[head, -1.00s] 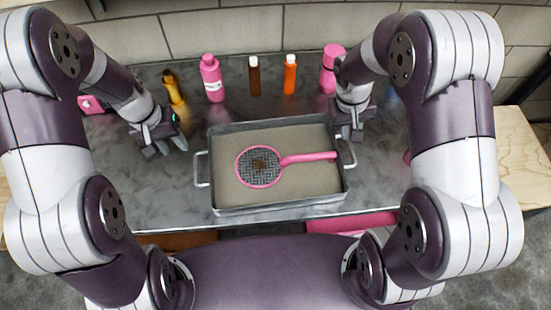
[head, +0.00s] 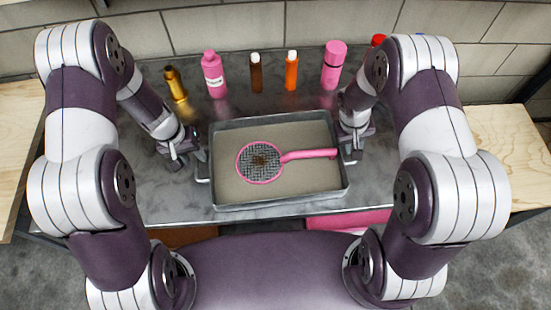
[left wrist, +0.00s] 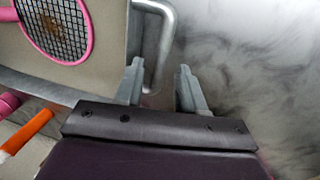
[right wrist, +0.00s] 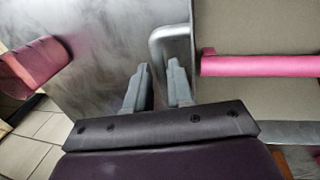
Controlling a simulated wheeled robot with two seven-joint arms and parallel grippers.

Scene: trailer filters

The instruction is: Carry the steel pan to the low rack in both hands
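The steel pan (head: 230,200) is a grey rectangular tray on the metal counter, with a loop handle at each short end. A pink strainer (head: 260,162) with a dark mesh and a dark clump on it lies inside, its pink handle pointing right. My left gripper (head: 196,160) is at the pan's left handle; in the left wrist view its fingers (left wrist: 158,85) are open, with the handle (left wrist: 165,40) just beyond and between the tips. My right gripper (head: 352,146) is at the right handle; in the right wrist view its fingers (right wrist: 159,75) are open, with the handle (right wrist: 160,42) just beyond the tips.
A gold bottle (head: 175,84), a pink bottle (head: 214,75), a brown bottle (head: 256,74), an orange bottle (head: 291,72) and a pink flask (head: 334,66) stand along the back of the counter (head: 225,108). Wooden surfaces (head: 505,150) flank it. A pink item (head: 345,220) shows below the front edge.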

